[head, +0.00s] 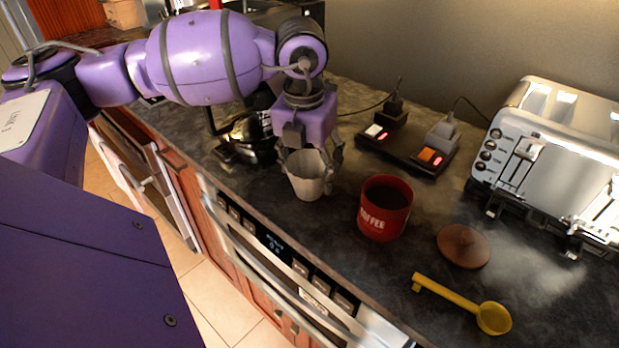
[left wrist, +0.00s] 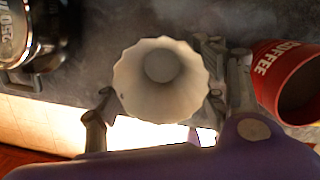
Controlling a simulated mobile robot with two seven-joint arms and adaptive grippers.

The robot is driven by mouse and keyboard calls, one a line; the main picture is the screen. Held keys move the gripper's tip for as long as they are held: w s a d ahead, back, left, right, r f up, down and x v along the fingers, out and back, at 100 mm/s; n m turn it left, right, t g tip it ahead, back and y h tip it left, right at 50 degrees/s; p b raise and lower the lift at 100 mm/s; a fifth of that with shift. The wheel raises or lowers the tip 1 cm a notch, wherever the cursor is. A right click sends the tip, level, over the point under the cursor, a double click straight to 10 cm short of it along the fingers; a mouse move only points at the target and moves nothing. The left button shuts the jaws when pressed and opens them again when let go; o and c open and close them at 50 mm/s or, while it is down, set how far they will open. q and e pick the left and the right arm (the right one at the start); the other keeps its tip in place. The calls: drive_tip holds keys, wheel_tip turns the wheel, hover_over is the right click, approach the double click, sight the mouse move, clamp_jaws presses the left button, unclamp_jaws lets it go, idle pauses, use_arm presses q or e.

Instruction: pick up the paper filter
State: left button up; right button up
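The paper filter (head: 306,176) is a whitish cup with a wavy rim, upright over the dark counter near its front edge. My left gripper (head: 311,153) points down at it from above. In the left wrist view the round mouth of the paper filter (left wrist: 160,78) lies between the two spread fingers of the left gripper (left wrist: 160,98). The fingers are very close to its sides, and its rim looks round and unsqueezed. I cannot tell whether they touch it. My right gripper is not in view.
A red coffee canister (head: 385,208) stands open just right of the filter. Its brown lid (head: 463,246) and a yellow scoop (head: 465,304) lie farther right. A glass-and-black coffee pot (head: 250,135) is at left. Behind are a power strip (head: 408,148) and a toaster (head: 555,140).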

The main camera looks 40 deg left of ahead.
use_arm(q)
drive_tip(key=shift+c, duration=0.6)
drive_tip(key=shift+r, duration=0.1)
